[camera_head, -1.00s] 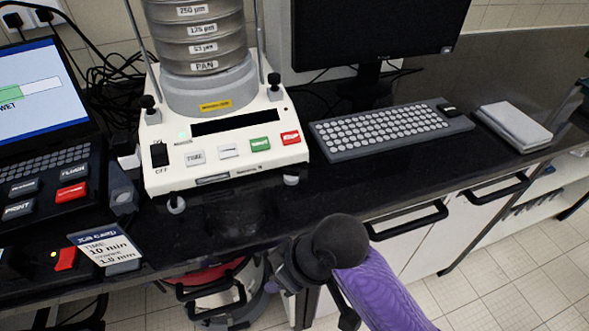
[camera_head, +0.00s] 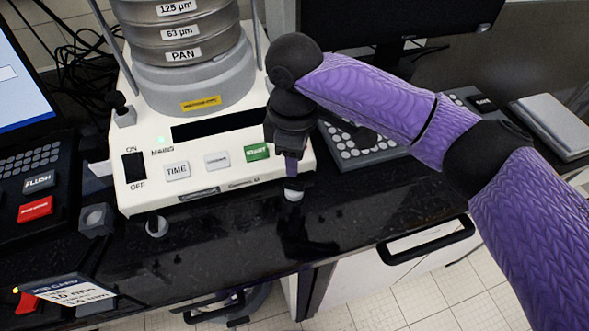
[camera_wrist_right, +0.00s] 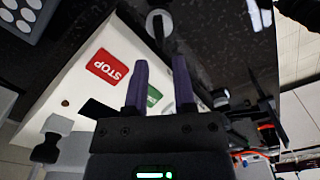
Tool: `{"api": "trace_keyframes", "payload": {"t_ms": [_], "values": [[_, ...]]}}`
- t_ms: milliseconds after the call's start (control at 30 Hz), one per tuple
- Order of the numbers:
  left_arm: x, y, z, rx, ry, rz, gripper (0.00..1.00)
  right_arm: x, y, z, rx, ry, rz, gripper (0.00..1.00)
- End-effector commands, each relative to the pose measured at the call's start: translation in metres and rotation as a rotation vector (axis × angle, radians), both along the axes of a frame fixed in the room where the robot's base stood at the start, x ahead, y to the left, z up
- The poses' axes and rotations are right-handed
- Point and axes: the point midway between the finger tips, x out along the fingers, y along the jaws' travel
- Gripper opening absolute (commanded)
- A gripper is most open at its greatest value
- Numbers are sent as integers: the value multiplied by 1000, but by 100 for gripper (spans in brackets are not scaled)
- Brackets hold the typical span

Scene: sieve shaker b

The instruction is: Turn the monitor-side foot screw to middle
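The white sieve shaker (camera_head: 222,187) stands on the black bench. Its monitor-side foot screw (camera_head: 293,195) shows as a pale rounded foot under the front right corner. The other front foot (camera_head: 157,227) is under the front left corner. My right gripper (camera_head: 291,172) points down at the front right corner, just above and close to the monitor-side foot; I cannot tell whether they touch. In the right wrist view the two purple fingers (camera_wrist_right: 160,65) are apart with nothing clearly between them. The red STOP button (camera_wrist_right: 107,65) shows beside them. My left gripper is out of view.
The keyboard (camera_head: 355,150) and monitor (camera_head: 400,20) are to the right, partly behind my right arm. A control panel with a red button (camera_head: 35,208) is at the left. The bench front (camera_head: 240,255) before the shaker is clear. A cupboard handle (camera_head: 425,242) is below.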

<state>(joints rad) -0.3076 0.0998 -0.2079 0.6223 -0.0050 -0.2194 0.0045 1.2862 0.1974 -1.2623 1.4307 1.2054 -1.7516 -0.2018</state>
Motion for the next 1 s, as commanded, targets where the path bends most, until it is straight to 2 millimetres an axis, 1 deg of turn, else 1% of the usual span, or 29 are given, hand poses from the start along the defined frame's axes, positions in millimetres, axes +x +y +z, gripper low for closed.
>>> {"api": "trace_keyframes", "payload": {"t_ms": [33, 100, 200, 300, 567, 600, 667, 700, 733, 767, 1000], "values": [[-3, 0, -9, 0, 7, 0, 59, 0, -1, -18, -2, 4, -1, 32], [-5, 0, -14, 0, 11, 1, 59, 0, 0, -34, -2, 2, -2, 32], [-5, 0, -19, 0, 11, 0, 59, 0, 0, -52, -1, 2, -1, 32], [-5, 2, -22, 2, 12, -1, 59, 0, 0, -62, 0, 0, -1, 32], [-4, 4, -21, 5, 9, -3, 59, 0, 0, -63, 1, -2, 0, 32], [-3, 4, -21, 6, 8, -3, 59, 0, 0, -63, 1, -2, 0, 30], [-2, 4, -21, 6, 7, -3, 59, 0, 0, -63, 1, -2, 0, 18], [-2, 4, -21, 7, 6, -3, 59, 0, 0, -63, 1, -2, 0, 9], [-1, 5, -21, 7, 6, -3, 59, 0, 0, -63, 2, -2, 0, 3], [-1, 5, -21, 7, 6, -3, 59, 0, 0, -63, 2, -2, 0, 0], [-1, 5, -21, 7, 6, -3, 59, 0, 0, -63, 2, -1, -1, 0]]}}
